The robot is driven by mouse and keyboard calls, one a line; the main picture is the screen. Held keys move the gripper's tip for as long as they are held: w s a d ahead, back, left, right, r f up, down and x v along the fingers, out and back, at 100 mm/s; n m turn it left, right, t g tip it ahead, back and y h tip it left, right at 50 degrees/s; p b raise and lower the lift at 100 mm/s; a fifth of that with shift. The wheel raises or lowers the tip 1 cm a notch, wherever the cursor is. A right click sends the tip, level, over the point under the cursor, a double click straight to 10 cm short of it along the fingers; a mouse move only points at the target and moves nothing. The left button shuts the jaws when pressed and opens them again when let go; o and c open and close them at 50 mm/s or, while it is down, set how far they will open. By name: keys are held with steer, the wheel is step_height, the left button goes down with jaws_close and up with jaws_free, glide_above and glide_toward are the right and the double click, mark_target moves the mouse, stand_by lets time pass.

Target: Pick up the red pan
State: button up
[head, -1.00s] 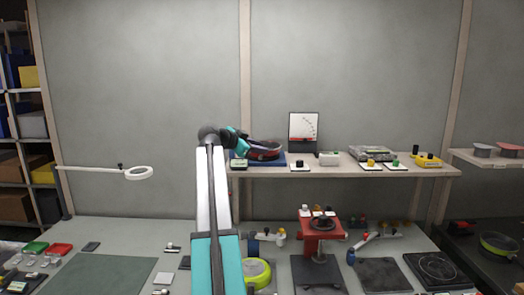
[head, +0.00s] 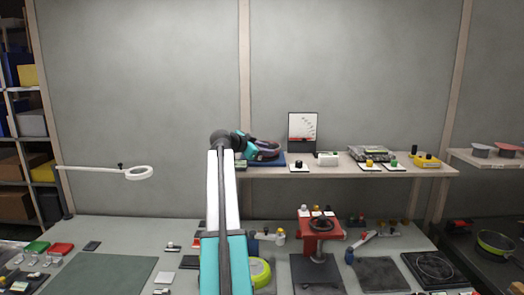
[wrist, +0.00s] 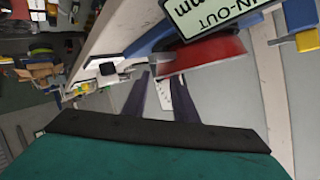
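The red pan (wrist: 208,54) shows at the upper middle of the wrist view, beside a blue tray and just beyond my fingertips. In the head view the pan (head: 266,148) is at the left end of the wall shelf, partly hidden behind my wrist. My gripper (wrist: 161,77) has its two dark fingers apart, with a gap between them. The right finger's tip overlaps the pan's edge in the picture; I cannot tell whether they touch. The pan's handle is not clearly visible.
A white label (wrist: 208,14) lies close to the pan. The shelf (head: 330,172) carries a gauge board (head: 303,131) and several small button boxes to the right. A red press (head: 320,236) stands on the bench below. A magnifier lamp (head: 138,173) reaches in from the left.

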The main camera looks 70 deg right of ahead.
steer(key=shift+p+x, duration=0.45)
steer(key=shift+x, duration=0.95)
jaws_close()
